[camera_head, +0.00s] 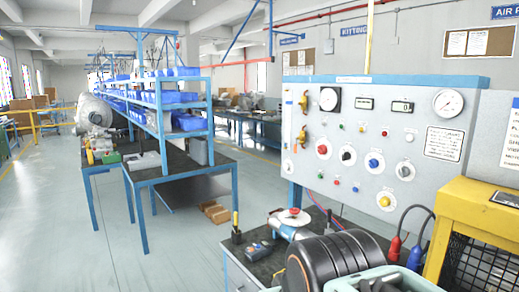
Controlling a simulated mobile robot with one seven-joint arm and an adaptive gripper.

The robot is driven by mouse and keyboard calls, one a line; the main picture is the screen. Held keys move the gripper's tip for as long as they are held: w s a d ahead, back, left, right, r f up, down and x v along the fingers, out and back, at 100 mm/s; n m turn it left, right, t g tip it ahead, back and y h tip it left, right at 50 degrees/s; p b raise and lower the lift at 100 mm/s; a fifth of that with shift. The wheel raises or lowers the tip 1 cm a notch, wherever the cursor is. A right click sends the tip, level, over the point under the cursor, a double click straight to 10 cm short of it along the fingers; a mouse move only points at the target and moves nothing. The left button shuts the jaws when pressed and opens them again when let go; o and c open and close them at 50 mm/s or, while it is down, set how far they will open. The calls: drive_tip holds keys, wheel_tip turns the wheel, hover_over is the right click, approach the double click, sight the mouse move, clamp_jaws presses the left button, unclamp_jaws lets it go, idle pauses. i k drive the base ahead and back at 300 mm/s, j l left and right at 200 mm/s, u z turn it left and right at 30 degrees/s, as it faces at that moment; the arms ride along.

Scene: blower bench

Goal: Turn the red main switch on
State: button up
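A light grey control panel (440,180) with a blue top edge stands at the right. A round red knob (323,149) sits in its left part, at the left end of a row with a black knob (347,155), a blue knob (373,162) and a pale knob (404,171). I see no label naming the main switch, and the red knob's setting is too small to tell. Yellow-orange fittings (303,136) are on the panel's left edge. A small red button (337,182) is below the red knob.
A bench (240,270) in front of the panel carries a dark ribbed cylinder (335,265) and a red-topped device (292,217). A yellow cage (465,225) stands at the right. A blue-framed table (170,170) is at the left. Open floor (60,220) lies further left.

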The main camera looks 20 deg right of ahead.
sight(322, 149)
drive_tip(key=i+j+z, duration=0.3)
drive_tip(key=i+j, duration=0.2)
drive_tip(key=i+j+z, duration=0.25)
drive_tip(key=i+j, duration=0.4)
